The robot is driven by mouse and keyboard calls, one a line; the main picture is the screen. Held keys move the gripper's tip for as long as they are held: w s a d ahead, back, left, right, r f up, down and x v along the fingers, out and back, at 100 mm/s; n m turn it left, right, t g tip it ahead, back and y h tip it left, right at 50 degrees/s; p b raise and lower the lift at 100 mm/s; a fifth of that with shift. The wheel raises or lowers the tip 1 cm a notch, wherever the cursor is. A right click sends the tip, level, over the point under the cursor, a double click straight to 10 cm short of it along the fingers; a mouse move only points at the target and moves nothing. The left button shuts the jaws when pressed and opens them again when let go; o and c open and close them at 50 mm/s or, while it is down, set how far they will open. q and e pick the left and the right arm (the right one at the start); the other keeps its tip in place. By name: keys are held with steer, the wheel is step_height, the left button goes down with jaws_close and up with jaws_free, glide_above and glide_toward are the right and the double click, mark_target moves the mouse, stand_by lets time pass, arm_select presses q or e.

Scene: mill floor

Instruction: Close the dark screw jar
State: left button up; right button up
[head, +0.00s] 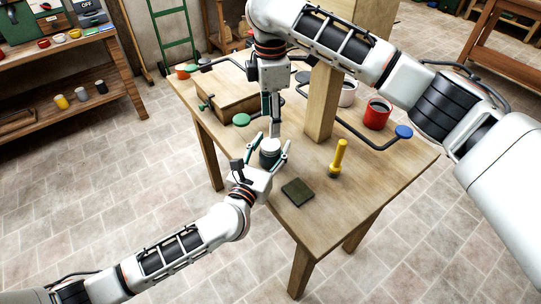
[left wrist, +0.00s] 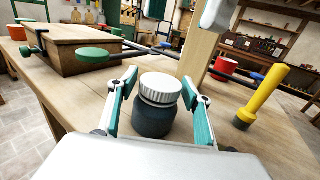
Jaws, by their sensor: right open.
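The dark screw jar (head: 270,160) stands upright on the wooden table (head: 325,222); its dark body (left wrist: 153,122) shows in the left wrist view. A white ribbed lid (left wrist: 160,89) sits on its mouth; I cannot tell how tightly it is screwed. My left gripper (head: 270,146) has its teal-padded fingers on either side of the jar, with a small gap visible at each side in the left wrist view (left wrist: 160,95). My right gripper (head: 270,118) is open, pointing down above the jar, apart from the lid.
A yellow-handled tool (head: 339,158) and a dark green block (head: 298,192) are right of the jar. A wooden box (head: 226,92) with a green-knobbed rod lies behind left. A wooden post (head: 322,105), a blue-knobbed rod (head: 403,132) and a red mug (head: 376,115) are behind right.

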mark_target(271, 144)
arm_select(q)
jaws_close()
arm_select(e)
steer(key=n, duration=0.5)
steer(key=shift+n, duration=0.3)
steer(key=n, duration=0.3)
steer(key=shift+n, duration=0.3)
steer(key=n, duration=0.3)
steer(key=shift+n, duration=0.3)
steer(key=n, duration=1.4)
steer(key=shift+f, duration=4.05)
